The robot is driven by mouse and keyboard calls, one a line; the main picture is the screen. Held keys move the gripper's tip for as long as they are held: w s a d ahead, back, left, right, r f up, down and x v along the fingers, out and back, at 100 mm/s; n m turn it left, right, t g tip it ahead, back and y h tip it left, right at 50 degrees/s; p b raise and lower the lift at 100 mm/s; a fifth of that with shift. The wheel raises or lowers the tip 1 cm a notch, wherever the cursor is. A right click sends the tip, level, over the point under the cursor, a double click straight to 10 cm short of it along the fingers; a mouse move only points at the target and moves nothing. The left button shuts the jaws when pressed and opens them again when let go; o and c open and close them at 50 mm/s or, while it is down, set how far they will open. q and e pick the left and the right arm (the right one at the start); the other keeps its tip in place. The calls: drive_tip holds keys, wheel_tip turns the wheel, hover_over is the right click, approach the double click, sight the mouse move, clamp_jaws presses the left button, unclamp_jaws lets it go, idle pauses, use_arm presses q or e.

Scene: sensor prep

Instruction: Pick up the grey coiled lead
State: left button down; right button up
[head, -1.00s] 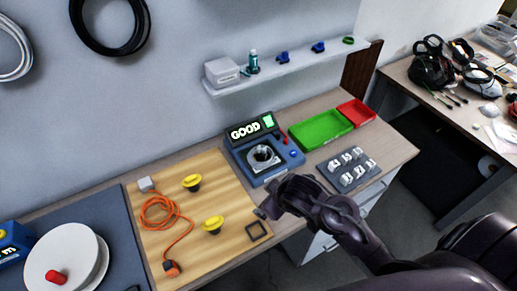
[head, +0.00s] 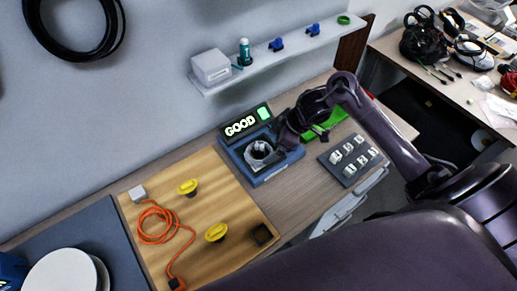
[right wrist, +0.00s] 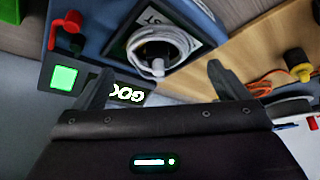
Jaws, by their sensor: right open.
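The grey coiled lead (head: 258,153) sits in the dark recess of the blue tester (head: 275,173), whose screen reads GOOD. In the right wrist view the lead (right wrist: 172,38) is a pale coil with a small plug end at its lower edge. My right gripper (head: 284,138) is just right of and above the coil in the head view, partly over the tester. In the right wrist view my right gripper (right wrist: 158,82) has its fingers spread wide, with nothing between them, and the coil lies beyond the tips. My left gripper is not in view.
A wooden board (head: 210,225) left of the tester carries an orange cord (head: 155,225) and yellow knobs (head: 216,232). A green tray (head: 325,122), partly hidden by my arm, and a grey block rack (head: 352,160) are to the right. A shelf (head: 285,50) hangs above.

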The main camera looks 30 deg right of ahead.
sight(265, 146)
drive_tip(key=shift+w+a+f+p, duration=0.5)
drive_tip(key=shift+a+f, duration=0.15)
drive_tip(key=shift+f, duration=0.15)
drive_tip(key=x, duration=0.2)
drive_tip(key=shift+w+f, duration=0.25)
drive_tip(key=shift+f, duration=0.1)
drive_tip(key=shift+a+f, duration=0.15)
drive_tip(key=shift+f, duration=0.1)
drive_tip(key=c, duration=0.7)
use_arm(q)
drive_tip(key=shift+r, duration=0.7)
use_arm(e)
drive_tip(key=shift+c, duration=0.3)
